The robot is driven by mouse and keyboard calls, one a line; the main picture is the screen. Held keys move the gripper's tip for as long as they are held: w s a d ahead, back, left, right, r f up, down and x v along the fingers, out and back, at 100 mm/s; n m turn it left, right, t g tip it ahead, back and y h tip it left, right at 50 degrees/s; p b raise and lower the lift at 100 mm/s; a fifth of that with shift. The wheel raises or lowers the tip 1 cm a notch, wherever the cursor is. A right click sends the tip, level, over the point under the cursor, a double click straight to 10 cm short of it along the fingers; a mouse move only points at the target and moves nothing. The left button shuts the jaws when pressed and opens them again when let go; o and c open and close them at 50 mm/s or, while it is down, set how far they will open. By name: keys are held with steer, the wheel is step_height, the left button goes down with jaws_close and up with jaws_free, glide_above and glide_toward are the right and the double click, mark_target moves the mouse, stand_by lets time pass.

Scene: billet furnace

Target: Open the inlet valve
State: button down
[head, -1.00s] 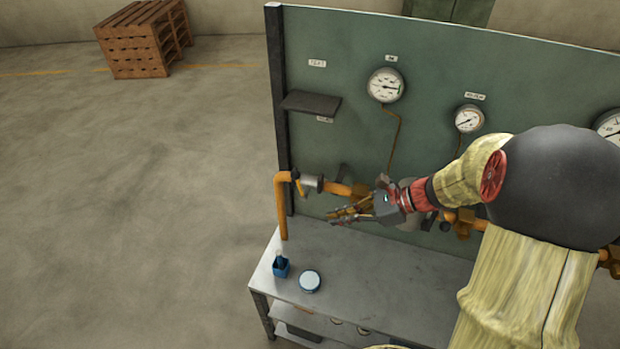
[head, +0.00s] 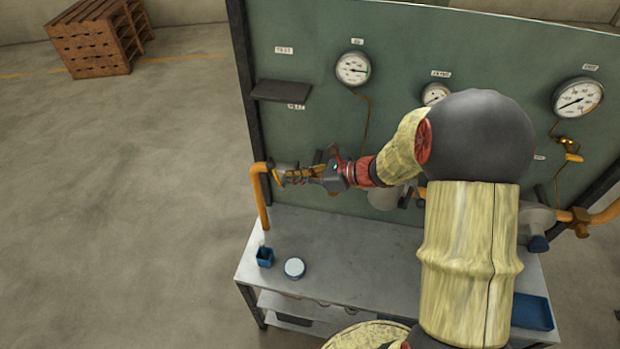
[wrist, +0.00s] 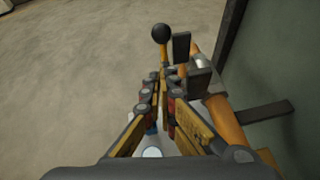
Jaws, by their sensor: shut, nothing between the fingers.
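The valve at the left end of the orange pipe (head: 262,205) is mostly hidden behind my gripper in the head view; I take it for the inlet valve. In the wrist view its lever (wrist: 163,58) is an orange rod with a black ball knob (wrist: 161,33), beside a grey valve body (wrist: 198,73). My gripper (head: 279,178) is shut and empty at this valve. In the wrist view, the closed fingertips (wrist: 162,86) are just below the lever; whether they touch it I cannot tell.
A green panel (head: 420,60) with several gauges stands behind the pipe. A dark shelf (head: 281,92) juts out above the valve. Below is a metal bench (head: 330,245) with a blue cup (head: 264,257) and a round white-topped tin (head: 294,268).

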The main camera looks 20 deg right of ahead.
mark_target(273, 170)
steer(key=shift+w+a+r, duration=0.5)
steer(key=shift+w+a, duration=0.35)
steer(key=shift+w+a+r+g+h+p, duration=0.2)
steer(key=shift+w+a+g+h+p, duration=0.15)
steer(key=shift+p, duration=1)
steer(key=a+g+h+p, duration=0.1)
steer(key=p, duration=0.2)
steer(key=w+a+g+h+p, duration=0.1)
steer(key=h+p, duration=0.1)
steer(key=p, duration=0.1)
steer(key=shift+w+a+r, duration=0.1)
steer(key=shift+w+a, duration=0.15)
steer(key=shift+a, duration=0.05)
steer(key=w+a+f+h+p, duration=0.1)
steer(key=w+a+f+p, duration=0.1)
steer(key=w+a+f, duration=0.1)
steer(key=shift+w+a+f+g, duration=0.4)
steer(key=shift+a+f, duration=0.25)
steer(key=shift+a, duration=0.3)
